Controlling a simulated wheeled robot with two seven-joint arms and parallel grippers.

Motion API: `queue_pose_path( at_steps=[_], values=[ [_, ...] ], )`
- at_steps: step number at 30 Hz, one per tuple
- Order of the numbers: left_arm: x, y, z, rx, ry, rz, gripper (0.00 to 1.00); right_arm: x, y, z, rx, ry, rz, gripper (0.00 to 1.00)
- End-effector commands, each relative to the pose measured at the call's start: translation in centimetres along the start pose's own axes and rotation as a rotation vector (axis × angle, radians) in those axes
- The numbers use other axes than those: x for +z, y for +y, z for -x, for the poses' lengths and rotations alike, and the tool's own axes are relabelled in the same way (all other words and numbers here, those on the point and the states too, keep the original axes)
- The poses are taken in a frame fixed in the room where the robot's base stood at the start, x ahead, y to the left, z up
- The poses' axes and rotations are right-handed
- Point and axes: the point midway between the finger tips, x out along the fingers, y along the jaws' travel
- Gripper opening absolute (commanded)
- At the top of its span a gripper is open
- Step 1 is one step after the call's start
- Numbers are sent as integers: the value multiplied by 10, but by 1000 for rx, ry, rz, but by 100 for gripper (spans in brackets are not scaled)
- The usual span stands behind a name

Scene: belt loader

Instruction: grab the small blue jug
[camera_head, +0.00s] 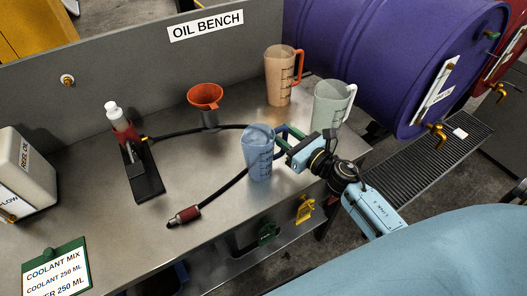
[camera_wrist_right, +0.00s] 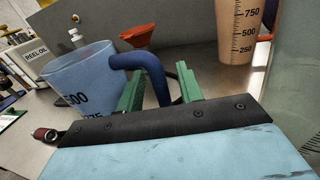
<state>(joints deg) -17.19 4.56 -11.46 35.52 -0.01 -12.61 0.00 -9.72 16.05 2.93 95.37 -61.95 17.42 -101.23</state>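The small blue jug (camera_head: 258,155) stands upright on the steel bench, its handle on the right side toward my right gripper (camera_head: 283,139). In the right wrist view the jug (camera_wrist_right: 78,76) is at the left, and its dark blue handle (camera_wrist_right: 153,70) passes between the two green fingers of my right gripper (camera_wrist_right: 160,78). The fingers are apart, with a visible gap on the handle's right side; I cannot tell whether the left finger touches it. My left gripper is not in view.
An orange jug (camera_head: 279,80) and a pale green jug (camera_head: 328,106) stand close behind my right gripper. A purple drum (camera_head: 385,60) is at the right. The bench front is mostly clear.

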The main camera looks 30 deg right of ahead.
Motion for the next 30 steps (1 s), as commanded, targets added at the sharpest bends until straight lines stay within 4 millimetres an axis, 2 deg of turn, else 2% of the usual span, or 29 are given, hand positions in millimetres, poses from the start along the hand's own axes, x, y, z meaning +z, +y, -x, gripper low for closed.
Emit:
queue_pose_path(
  at_steps=[5, 13, 24, 26, 30],
  values=[
    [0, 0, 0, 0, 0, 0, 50, 0, 0, 0, 0, 0, 0, 35],
    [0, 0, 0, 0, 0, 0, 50, 0, 0, 0, 0, 0, 0, 0],
    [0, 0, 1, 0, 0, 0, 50, 2, 0, 0, 1, -1, 0, 0],
    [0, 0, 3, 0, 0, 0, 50, 8, 0, 0, 2, -1, 1, 0],
    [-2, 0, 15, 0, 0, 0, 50, 33, 1, 0, 3, -3, 6, 0]
  ],
)
